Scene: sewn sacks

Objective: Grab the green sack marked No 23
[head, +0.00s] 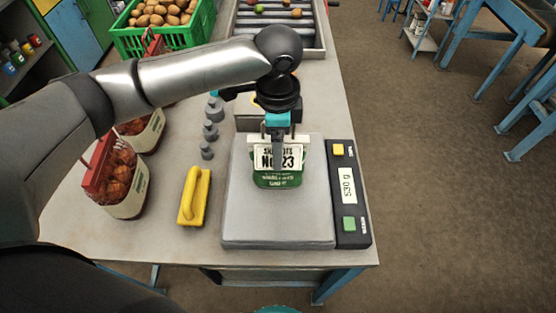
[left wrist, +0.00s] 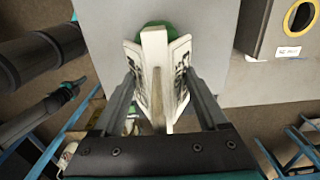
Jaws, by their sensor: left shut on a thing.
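The green sack (head: 278,181) has a white label band with "No 23" in black and stands on the grey plate of the scale (head: 245,220). My left gripper (head: 278,139) points down from above and is shut on the sack's top. In the left wrist view, my left gripper (left wrist: 158,120) has its fingers on both sides of the pale top of the sack (left wrist: 150,45), with green showing beyond. I cannot make out my right gripper in either view.
A yellow-handled tool (head: 194,195) lies left of the scale, with several grey weights (head: 210,130) behind it. Red-topped sacks (head: 118,180) stand further left. A green crate of potatoes (head: 165,30) and a roller tray (head: 282,25) are at the back. Open floor lies right of the table.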

